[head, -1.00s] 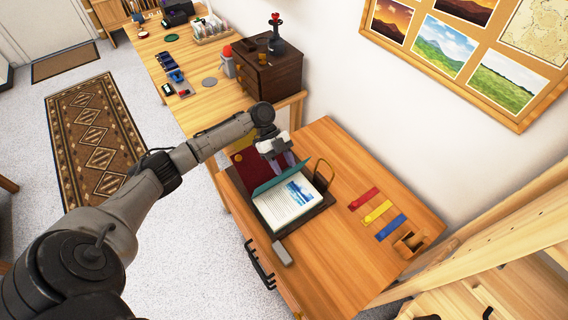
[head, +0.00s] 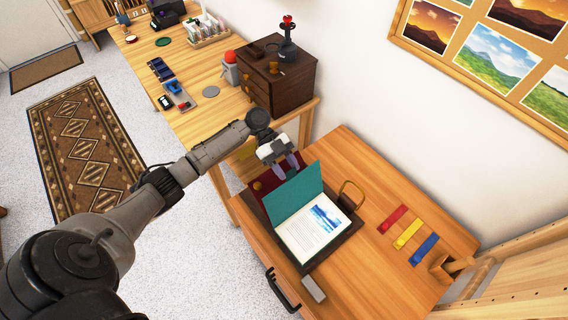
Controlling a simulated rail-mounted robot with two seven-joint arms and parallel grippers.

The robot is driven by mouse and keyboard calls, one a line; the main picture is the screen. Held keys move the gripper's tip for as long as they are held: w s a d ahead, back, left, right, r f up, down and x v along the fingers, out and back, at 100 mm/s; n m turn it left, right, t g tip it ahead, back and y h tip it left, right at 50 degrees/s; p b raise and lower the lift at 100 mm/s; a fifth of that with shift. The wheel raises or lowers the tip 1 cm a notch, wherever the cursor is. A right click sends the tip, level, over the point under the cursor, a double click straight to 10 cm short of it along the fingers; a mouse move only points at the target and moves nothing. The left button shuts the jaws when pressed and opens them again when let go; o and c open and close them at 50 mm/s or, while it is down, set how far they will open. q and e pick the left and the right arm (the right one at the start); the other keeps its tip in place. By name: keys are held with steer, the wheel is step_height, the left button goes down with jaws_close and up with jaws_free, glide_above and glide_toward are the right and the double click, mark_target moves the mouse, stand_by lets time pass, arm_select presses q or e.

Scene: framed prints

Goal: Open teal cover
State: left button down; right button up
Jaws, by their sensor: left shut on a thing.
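The book lies on the wooden desk, its teal cover (head: 294,194) raised and standing steeply off the pages, hinged along the left side. The white page (head: 308,231) with text and a blue picture is exposed. My left gripper (head: 287,170) is at the cover's top left edge, shut on the teal cover. The cover hides part of the fingertips. My right gripper is not in view.
A dark tray (head: 343,237) lies under the book, with a brass-coloured loop (head: 351,194) beside it. A dark red piece (head: 263,185) lies left of the cover. Red (head: 392,219), yellow (head: 408,233) and blue (head: 423,250) strips lie to the right. A grey block (head: 313,290) sits near the front edge.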

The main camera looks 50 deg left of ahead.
arm_select(q)
steer(key=shift+s+f, duration=0.15)
steer(key=shift+f, duration=0.3)
steer(key=c, duration=1.1)
jaws_free()
steer(key=o, duration=0.3)
steer(key=shift+d, duration=0.2)
steer(key=shift+o, duration=1)
steer(key=shift+r, duration=0.1)
steer(key=shift+a+r, duration=0.1)
steer(key=b+v, duration=0.1)
steer(key=v, duration=1.3)
